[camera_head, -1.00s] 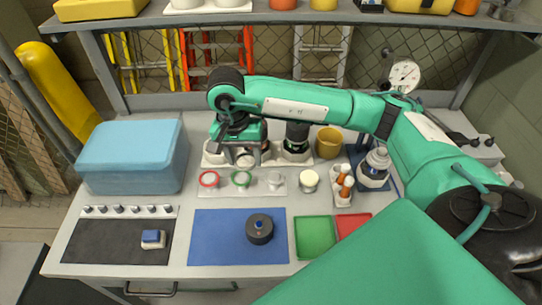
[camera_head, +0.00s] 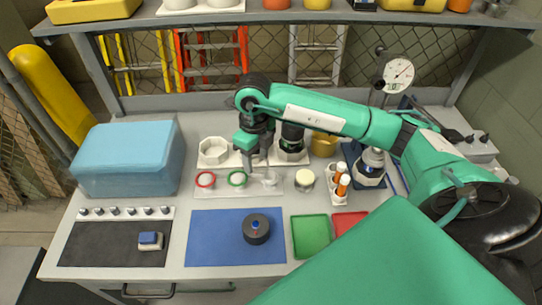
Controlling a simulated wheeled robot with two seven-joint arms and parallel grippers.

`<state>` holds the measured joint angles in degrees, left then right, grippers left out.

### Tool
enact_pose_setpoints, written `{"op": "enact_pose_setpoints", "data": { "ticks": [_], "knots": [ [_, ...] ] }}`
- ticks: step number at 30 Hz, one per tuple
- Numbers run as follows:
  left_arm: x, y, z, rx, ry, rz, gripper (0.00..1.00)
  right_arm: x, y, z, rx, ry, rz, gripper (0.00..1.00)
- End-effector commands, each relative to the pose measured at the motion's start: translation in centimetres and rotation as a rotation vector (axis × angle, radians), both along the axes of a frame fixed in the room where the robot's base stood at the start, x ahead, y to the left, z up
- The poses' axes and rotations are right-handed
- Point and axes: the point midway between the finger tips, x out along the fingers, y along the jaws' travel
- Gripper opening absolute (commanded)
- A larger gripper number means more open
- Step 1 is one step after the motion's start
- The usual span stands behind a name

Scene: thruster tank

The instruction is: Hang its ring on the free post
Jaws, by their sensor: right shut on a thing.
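A pale rack plate (camera_head: 220,190) lies mid-bench. A red ring (camera_head: 205,180) is around its left post and a green ring (camera_head: 238,179) around its middle post. The right-hand post (camera_head: 269,181) is pale, with no coloured ring on it. My right gripper (camera_head: 258,166) points down just above and beside this post, slightly to its left. It is shut on a ring that is too small and pale to make out clearly; I cannot tell whether it touches the post. My left gripper is not in view.
A white octagonal holder (camera_head: 213,153) stands empty behind the rack; a dark canister (camera_head: 292,140) stands to its right. A white-topped jar (camera_head: 305,181) and orange-marked bottles (camera_head: 342,184) are right of the rack. A dark round part (camera_head: 256,229) sits on the blue mat (camera_head: 210,245).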

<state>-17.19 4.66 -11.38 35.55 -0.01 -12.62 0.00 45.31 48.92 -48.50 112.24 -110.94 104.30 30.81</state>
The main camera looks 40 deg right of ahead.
Motion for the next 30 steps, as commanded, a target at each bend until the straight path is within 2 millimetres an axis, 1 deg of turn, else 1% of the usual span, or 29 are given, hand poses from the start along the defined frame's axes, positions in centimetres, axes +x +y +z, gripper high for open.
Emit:
{"op": "enact_pose_setpoints", "data": {
  "ticks": [1,9,15,18,21,24,30],
  "knots": [
    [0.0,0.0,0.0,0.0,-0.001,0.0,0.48,0.0,-0.3,-0.2,-0.003,0.002,-0.098,0.3],
    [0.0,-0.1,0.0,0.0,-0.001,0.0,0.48,-0.1,-1.9,-1.2,-0.021,0.009,-0.659,0.3],
    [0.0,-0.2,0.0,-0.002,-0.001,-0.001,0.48,-0.1,-3.1,-1.9,-0.03,0.02,-1.068,0.3],
    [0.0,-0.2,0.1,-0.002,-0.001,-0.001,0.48,-0.2,-3.6,-2.2,-0.034,0.027,-1.246,0.3],
    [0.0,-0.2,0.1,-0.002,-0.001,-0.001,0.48,-0.2,-4.0,-2.4,-0.036,0.033,-1.388,0.3],
    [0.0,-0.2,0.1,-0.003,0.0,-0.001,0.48,-0.2,-4.3,-2.6,-0.038,0.036,-1.487,0.3],
    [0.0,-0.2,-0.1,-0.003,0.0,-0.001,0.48,-0.2,-4.5,-2.9,-0.037,0.04,-1.56,0.3]
  ]
}}
